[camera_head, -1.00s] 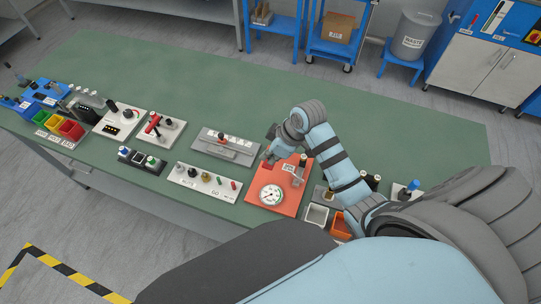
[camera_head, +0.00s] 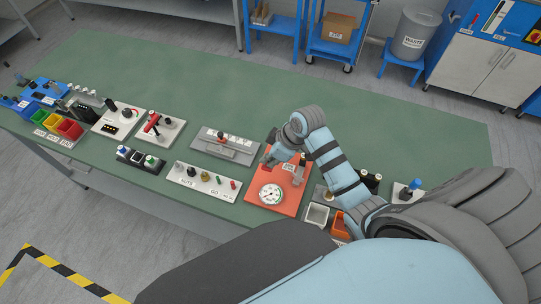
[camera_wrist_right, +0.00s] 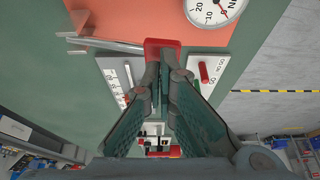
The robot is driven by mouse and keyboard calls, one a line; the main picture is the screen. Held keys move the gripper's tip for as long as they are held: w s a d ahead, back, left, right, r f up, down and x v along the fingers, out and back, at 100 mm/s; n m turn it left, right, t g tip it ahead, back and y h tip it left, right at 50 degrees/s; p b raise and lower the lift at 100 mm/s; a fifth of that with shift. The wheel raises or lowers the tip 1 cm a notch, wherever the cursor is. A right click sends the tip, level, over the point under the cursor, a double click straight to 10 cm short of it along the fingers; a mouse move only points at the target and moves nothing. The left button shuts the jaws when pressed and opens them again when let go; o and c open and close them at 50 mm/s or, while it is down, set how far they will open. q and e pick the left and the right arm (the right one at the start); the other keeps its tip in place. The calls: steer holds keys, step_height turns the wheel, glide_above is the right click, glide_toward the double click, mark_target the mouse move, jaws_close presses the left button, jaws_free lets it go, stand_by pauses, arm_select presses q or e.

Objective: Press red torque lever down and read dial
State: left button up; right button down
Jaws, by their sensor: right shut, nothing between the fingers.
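The torque tester is an orange-red plate (camera_head: 287,205) near the table's front edge, with a round white dial (camera_head: 271,195). The dial shows partly in the right wrist view (camera_wrist_right: 216,8), cut off by the top edge; I cannot read its needle. There a metal lever (camera_wrist_right: 112,43) ends in a red grip (camera_wrist_right: 162,46). My right gripper (camera_wrist_right: 161,65) is shut and empty, its fingertips right at the red grip; I cannot tell whether they touch. In the head view my right gripper (camera_head: 268,161) is at the plate's far left corner and hides the red grip. My left gripper is not in view.
A white panel with knobs (camera_head: 203,180) lies left of the plate, and a grey fixture (camera_head: 226,146) stands behind it. The green table (camera_head: 180,75) is clear toward the back.

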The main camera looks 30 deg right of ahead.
steer(key=shift+f+b, duration=0.9)
steer(key=shift+f, duration=1.05)
steer(key=shift+r, duration=0.2)
step_height(320, 180, up, 4)
steer(key=p, duration=0.4)
steer(key=shift+f, duration=0.25)
step_height(320, 180, up, 7)
steer(key=shift+r, duration=0.2)
